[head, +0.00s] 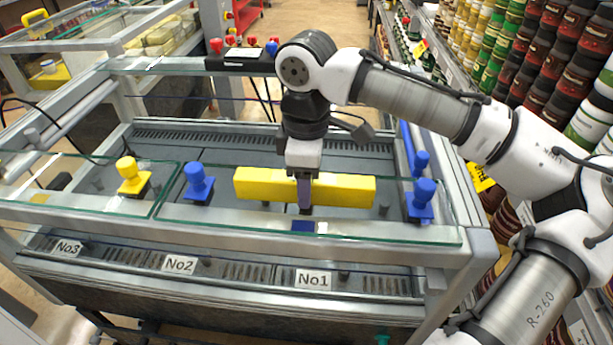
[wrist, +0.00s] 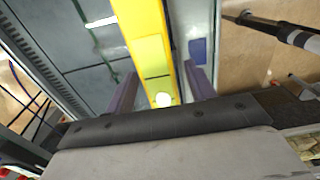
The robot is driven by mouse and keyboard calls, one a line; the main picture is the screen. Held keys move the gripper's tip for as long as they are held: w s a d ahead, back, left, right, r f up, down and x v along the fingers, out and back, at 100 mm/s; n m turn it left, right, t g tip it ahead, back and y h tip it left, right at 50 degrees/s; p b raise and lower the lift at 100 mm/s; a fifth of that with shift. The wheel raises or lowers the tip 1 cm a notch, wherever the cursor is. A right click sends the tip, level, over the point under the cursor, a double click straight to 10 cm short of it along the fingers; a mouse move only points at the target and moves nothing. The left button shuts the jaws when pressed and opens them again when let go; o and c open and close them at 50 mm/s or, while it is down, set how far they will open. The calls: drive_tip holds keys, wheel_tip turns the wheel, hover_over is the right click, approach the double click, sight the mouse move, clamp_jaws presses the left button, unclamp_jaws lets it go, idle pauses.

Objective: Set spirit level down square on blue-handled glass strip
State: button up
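The spirit level is a long yellow bar (head: 268,183) over the glass strip with blue handles (head: 400,231). It runs roughly along the strip's length. One blue handle (head: 198,183) stands left of the level and another (head: 423,200) stands right of it. My gripper (head: 304,198) comes down from above at the level's middle, with its purple fingers on either side. I cannot tell whether the level's underside touches the glass.
Another glass piece with a yellow handle (head: 129,177) lies to the left. A small dark blue patch (head: 303,226) shows in front of the level. A switch box (head: 240,59) sits on the back rail. Shelves of jars (head: 520,60) fill the right.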

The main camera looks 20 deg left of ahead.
drive_tip(key=shift+r, duration=0.1)
wheel_tip(320, 180, up, 12)
drive_tip(key=b, duration=0.1)
idle(0.5)
drive_tip(key=shift+r, duration=0.1)
drive_tip(key=shift+s, duration=0.1)
